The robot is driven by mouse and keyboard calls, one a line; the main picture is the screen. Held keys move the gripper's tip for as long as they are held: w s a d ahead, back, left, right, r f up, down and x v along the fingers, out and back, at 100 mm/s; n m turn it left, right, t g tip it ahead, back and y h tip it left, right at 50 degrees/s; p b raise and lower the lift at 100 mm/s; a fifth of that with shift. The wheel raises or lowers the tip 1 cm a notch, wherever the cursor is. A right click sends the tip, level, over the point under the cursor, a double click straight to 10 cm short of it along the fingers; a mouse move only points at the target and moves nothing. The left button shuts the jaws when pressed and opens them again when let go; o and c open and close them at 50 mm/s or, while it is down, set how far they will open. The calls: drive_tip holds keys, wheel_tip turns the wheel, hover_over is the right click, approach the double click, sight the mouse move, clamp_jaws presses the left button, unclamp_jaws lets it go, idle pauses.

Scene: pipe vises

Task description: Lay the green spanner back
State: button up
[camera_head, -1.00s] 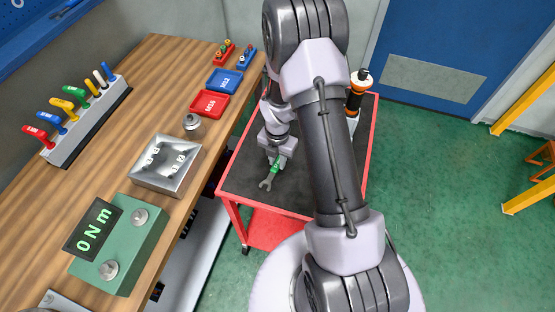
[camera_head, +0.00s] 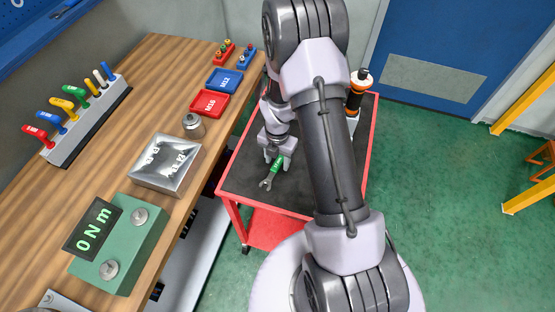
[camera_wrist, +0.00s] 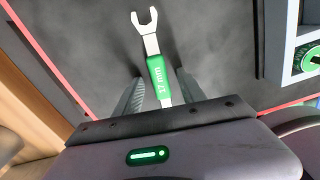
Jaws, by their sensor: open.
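The green spanner (camera_head: 272,173) lies on the dark top of the red-edged cart (camera_head: 240,178). Its grey open jaw end points toward the front of the cart. In the wrist view the spanner (camera_wrist: 158,75) shows its green handle marked 17 mm. My gripper (camera_head: 274,158) is at the handle end of the spanner. In the wrist view its two fingers (camera_wrist: 155,85) stand apart, one on each side of the handle, with gaps visible. The far end of the handle is hidden by my gripper.
An orange and black object (camera_head: 356,92) stands at the cart's back right.

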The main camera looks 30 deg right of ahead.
wheel_tip(320, 180, up, 17)
drive_tip(key=p, duration=0.5)
drive_tip(key=shift+r, duration=0.15)
drive_tip(key=shift+r, duration=0.1)
